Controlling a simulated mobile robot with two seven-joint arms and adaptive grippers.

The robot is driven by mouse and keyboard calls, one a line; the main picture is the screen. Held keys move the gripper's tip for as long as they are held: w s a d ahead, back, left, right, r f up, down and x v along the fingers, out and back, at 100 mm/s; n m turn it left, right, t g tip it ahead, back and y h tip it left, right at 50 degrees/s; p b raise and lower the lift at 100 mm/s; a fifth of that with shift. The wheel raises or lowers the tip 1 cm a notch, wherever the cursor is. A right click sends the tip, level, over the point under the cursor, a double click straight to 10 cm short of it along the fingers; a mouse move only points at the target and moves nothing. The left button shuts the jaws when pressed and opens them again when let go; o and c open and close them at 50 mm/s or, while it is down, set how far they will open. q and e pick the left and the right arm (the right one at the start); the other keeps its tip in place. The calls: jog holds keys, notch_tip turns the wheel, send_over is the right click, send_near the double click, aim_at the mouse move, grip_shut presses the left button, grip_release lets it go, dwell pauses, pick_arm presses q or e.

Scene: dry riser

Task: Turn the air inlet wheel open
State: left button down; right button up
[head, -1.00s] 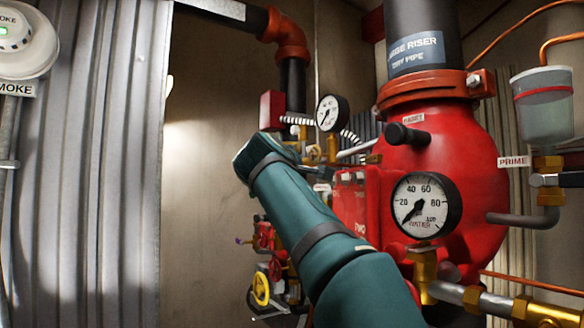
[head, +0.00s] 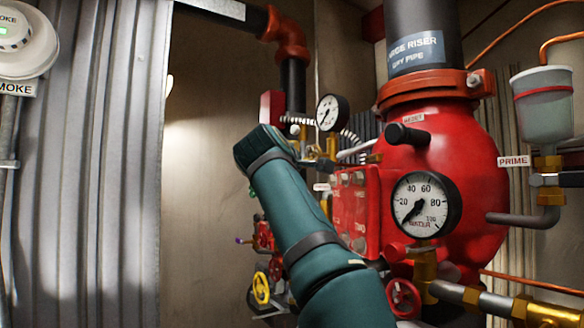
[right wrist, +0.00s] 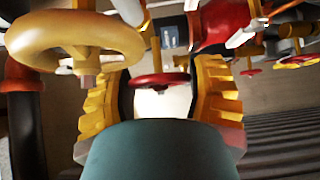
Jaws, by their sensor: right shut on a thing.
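In the right wrist view a red handwheel (right wrist: 161,80) sits between the two yellow ribbed fingers of my right gripper (right wrist: 160,95), which is shut on it. The wheel spans the gap between the fingers. No label on it can be read, so I cannot tell from lettering whether it is the air inlet wheel. In the head view my right arm comes up from the bottom and hides its gripper and that wheel. My left gripper is in neither current view.
A large yellow handwheel (right wrist: 75,40) is close beside the left finger. In the head view are a small yellow wheel (head: 261,288), a red wheel (head: 403,298), a water gauge (head: 427,205) and the red riser valve body (head: 450,150). Corrugated metal (head: 90,160) stands at left.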

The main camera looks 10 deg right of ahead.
jog(key=shift+f, duration=0.1)
jog(key=o, duration=1.2)
jog(key=shift+s+a, duration=0.15)
jog(key=v, duration=1.1)
jog(key=shift+s, duration=0.35)
jog(key=shift+a, duration=0.1)
